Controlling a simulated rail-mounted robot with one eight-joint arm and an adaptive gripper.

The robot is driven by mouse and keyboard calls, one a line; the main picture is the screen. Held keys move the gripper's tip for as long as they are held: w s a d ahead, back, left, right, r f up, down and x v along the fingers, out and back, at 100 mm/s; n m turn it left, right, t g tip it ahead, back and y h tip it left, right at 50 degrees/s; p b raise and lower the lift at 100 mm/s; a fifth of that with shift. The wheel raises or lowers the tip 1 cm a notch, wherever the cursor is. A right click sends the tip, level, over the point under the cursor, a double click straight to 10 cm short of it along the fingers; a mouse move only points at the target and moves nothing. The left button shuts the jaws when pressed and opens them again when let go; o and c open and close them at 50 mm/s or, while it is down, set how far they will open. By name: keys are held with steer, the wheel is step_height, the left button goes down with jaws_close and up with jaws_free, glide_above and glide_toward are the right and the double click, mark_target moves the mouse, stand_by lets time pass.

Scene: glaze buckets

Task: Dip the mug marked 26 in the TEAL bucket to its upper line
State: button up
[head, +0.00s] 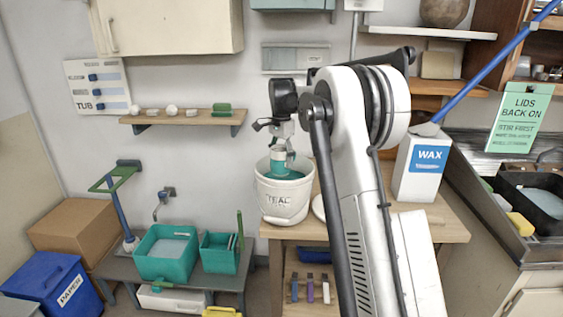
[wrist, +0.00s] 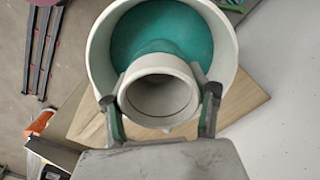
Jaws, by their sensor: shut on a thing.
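The white bucket (head: 284,204) marked TEAL stands upright on the wooden table, with teal glaze (head: 290,174) inside. My gripper (wrist: 162,98) is shut on a pale mug (wrist: 160,84), one jaw on each side. In the head view the mug (head: 279,153) is upright at the bucket's mouth, its pale upper part above the rim. Teal shows around its lower part; I cannot tell how deep it sits or whether that is coating or liquid. The wrist view looks into the mug's empty inside, with teal glaze (wrist: 160,40) behind it. No number or line on the mug is readable.
A white WAX container (head: 424,165) stands on the table (head: 440,218) to the right of my arm. A pale round thing, partly hidden, lies beside the bucket. Teal tubs (head: 167,252) stand on a low bench at left. A shelf (head: 184,119) hangs on the wall.

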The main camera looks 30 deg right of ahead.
step_height(320, 180, up, 7)
steer(key=p, duration=0.3)
